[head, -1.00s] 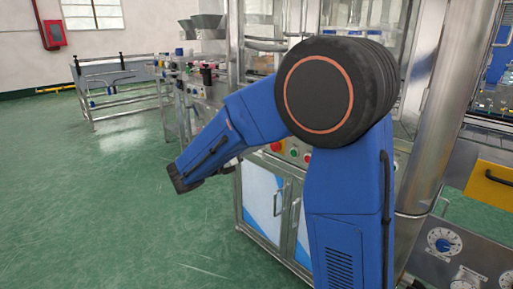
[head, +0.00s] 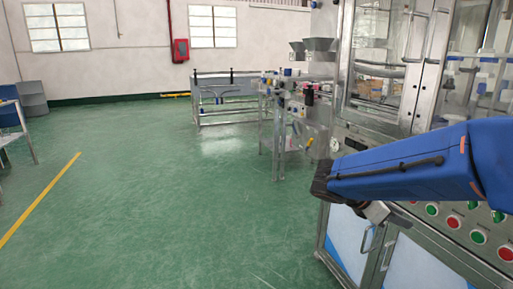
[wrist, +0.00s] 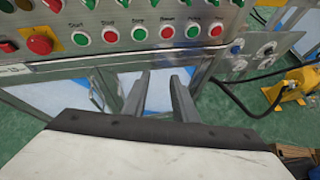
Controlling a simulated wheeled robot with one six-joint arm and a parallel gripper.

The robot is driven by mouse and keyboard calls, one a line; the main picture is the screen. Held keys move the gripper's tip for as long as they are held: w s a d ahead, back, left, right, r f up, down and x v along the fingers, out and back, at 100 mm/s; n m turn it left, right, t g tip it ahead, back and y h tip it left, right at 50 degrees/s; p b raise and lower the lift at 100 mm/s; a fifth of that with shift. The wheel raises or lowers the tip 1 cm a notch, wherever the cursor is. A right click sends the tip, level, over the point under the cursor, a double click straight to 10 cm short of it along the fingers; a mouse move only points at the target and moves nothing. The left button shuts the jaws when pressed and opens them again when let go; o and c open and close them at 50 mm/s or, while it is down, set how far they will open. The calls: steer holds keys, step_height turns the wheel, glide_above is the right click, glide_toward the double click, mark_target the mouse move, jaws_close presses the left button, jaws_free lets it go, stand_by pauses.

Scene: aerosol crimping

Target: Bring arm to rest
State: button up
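My arm (head: 410,170), blue with a black end, reaches in from the right in the head view, in front of the crimping machine's control panel. In the wrist view my gripper (wrist: 158,85) shows two grey fingers standing apart with nothing between them. It is open and empty, in front of the lower cabinet and below the row of buttons. In the head view the fingers cannot be made out clearly.
The machine's panel (wrist: 240,20) with red and green buttons is close to my gripper. A cabinet (head: 415,270) stands below it. A metal-framed bench (head: 225,100) and a work table (head: 285,125) stand farther back. Green floor (head: 150,210) is clear at the left.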

steer(key=s+a+f+m+y, duration=0.1)
steer(key=s+f+m+y, duration=0.1)
steer(key=s+m+y, duration=0.3)
steer(key=s+a+f+m+y, duration=0.1)
steer(key=s+f+m, duration=0.2)
steer(key=s, duration=0.4)
steer(key=s+a+f+m+t+y, duration=0.1)
steer(key=s+a+m+t+y, duration=0.2)
steer(key=m, duration=0.7)
steer(key=s+a+y, duration=0.2)
steer(key=s+a, duration=0.2)
steer(key=a, duration=0.1)
steer(key=shift+f+m+y, duration=0.25)
steer(key=shift+m+y, duration=0.05)
